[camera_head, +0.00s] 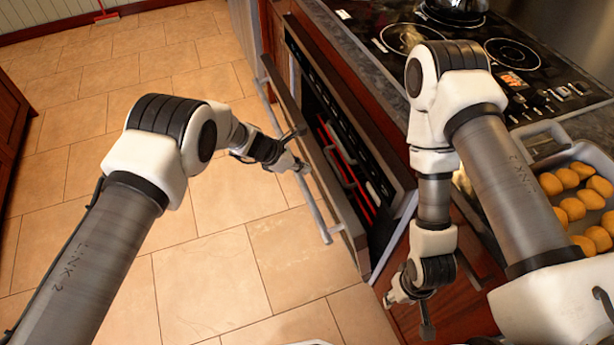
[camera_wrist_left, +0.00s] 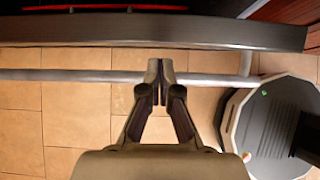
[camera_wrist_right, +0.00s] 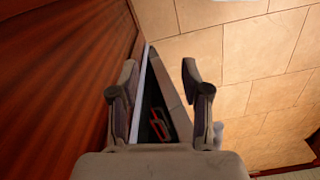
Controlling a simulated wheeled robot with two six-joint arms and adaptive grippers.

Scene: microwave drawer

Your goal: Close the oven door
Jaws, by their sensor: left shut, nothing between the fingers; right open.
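The oven door (camera_head: 341,212) stands partly open, tilted out from the oven, with a dark gap and red racks inside. A metal bar handle (camera_head: 320,218) runs along its outer side. My left gripper (camera_head: 301,168) is shut and empty, at the handle's outer side near its middle. In the left wrist view its fingertips (camera_wrist_left: 160,68) overlap the handle (camera_wrist_left: 60,75); I cannot tell whether they touch it. My right gripper (camera_head: 407,315) is open and empty, beside the oven's near side. In the right wrist view a dark wedge-shaped gap (camera_wrist_right: 152,105) shows between its fingers.
A dark cooktop (camera_head: 465,50) with a kettle lies above the oven. A tray (camera_head: 545,138) of round orange-brown food sits on the counter at right. Red-brown cabinet wood (camera_wrist_right: 60,80) is beside my right gripper. The tiled floor (camera_head: 215,290) before the door is clear.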

